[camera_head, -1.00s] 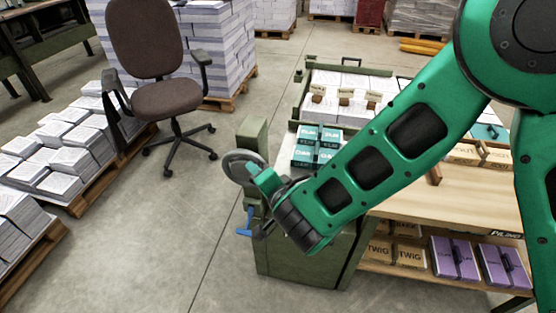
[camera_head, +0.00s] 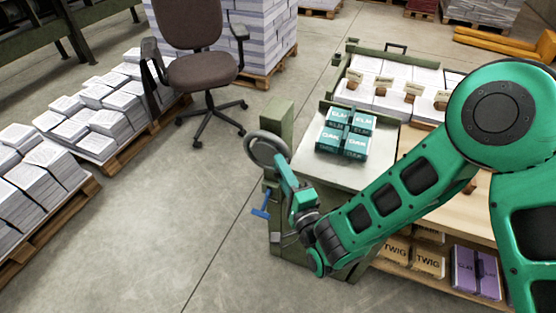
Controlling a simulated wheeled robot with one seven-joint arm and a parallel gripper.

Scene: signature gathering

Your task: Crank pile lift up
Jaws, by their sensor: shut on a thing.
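The pile lift is a green cabinet (camera_head: 282,125) with a light grey platform (camera_head: 358,174). Teal packs (camera_head: 345,133) marked ELM stand on the platform. The crank (camera_head: 264,150) is a round grey wheel on the lift's left side. My gripper (camera_head: 282,168) is at the lower right of the wheel's rim and is shut on the crank. The fingers are small here, and the exact grip point is partly hidden. My arm covers the lift's lower right part.
A wooden bench (camera_head: 440,175) with stacks and TWIG packs (camera_head: 430,262) stands to the right of the lift. An office chair (camera_head: 203,72) stands behind at the left. Pallets of paper stacks (camera_head: 105,120) line the left. The floor between is clear.

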